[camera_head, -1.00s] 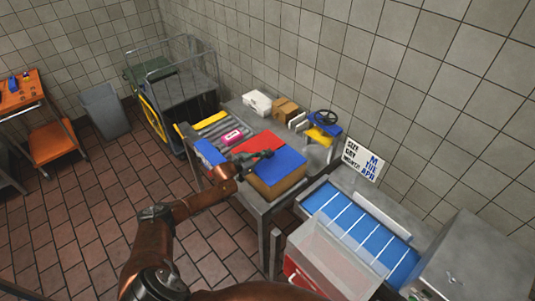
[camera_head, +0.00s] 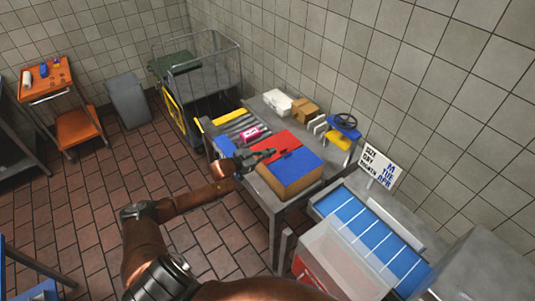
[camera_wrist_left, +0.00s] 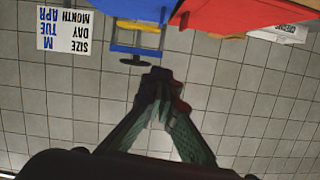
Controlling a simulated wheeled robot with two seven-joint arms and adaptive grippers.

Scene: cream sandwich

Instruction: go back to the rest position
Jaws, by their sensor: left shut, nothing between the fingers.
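My left gripper (camera_head: 266,155) is shut and empty at the end of the outstretched left arm. In the head view it overlaps the left part of a cardboard box (camera_head: 287,184) with red and blue top panels; I cannot tell the gap between them. In the left wrist view its fingers (camera_wrist_left: 160,78) meet at the tips, with tiled wall behind them. The box's red panel (camera_wrist_left: 210,14) shows at the top of that view. My right gripper is not in view.
The box stands on a grey table (camera_head: 262,193). A pink pack (camera_head: 252,132) lies near rollers, and a tape dispenser (camera_head: 343,128) stands behind. A blue conveyor (camera_head: 365,228) and a size-and-day sign (camera_head: 378,165) are at right. A wire cart (camera_head: 200,90) stands at back.

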